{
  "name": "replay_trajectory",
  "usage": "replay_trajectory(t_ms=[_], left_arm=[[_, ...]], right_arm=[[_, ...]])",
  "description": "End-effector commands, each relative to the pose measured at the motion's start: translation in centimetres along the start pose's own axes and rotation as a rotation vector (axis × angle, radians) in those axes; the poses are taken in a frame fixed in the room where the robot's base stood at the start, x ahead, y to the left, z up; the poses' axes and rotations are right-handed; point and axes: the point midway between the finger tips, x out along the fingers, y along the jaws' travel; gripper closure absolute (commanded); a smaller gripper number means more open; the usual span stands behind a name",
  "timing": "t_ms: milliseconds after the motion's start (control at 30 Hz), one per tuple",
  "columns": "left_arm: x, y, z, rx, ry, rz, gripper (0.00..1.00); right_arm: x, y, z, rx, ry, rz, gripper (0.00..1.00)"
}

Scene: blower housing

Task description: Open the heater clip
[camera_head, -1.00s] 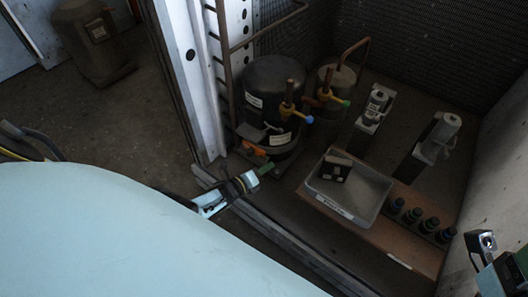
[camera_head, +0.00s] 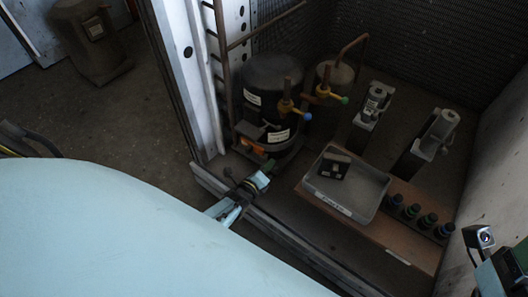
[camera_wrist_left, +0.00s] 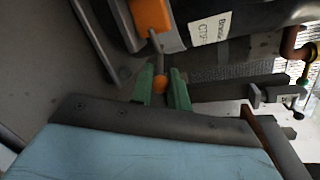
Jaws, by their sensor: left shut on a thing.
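The heater clip shows as orange and metal parts (camera_head: 258,151) low on the front of the black compressor (camera_head: 272,90). In the left wrist view it has an orange block (camera_wrist_left: 152,16) and a thin grey lever ending in an orange knob (camera_wrist_left: 160,84). My left gripper (camera_head: 266,169) reaches to the clip from the front. In the left wrist view its green fingertips (camera_wrist_left: 162,90) are closed around the knob, one on each side. Whether the clip is latched cannot be told. My right gripper's fingers do not show; only part of my right arm appears at the lower right.
Copper pipes and valves rise at the compressor's right. A grey tray (camera_head: 345,203) with a dark block stands on a brown board (camera_head: 410,233), beside several dark cylinders. A metal sill (camera_head: 290,238) runs below my left gripper, and a white post (camera_head: 190,75) stands left.

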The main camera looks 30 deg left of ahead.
Motion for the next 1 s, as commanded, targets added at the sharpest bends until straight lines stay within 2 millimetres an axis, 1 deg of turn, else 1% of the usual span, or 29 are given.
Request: replay_trajectory(t_ms=[33, 100, 400, 600, 1000], left_arm=[[0.09, -0.26, -0.42, -0.016, -0.029, 0.019, 1.00], [0.24, -0.41, -0.59, -0.026, -0.069, 0.044, 1.00], [0.62, -0.72, -0.96, -0.052, -0.185, 0.118, 1.00], [0.72, -0.78, -1.01, -0.058, -0.220, 0.140, 1.00], [0.74, -0.79, -1.01, -0.059, -0.228, 0.144, 1.00]], right_arm=[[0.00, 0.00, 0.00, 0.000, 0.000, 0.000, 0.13], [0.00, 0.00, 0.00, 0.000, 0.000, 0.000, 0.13], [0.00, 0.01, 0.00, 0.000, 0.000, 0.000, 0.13], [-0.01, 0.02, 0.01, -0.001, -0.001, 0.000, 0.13], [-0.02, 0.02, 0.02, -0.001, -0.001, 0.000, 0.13]])
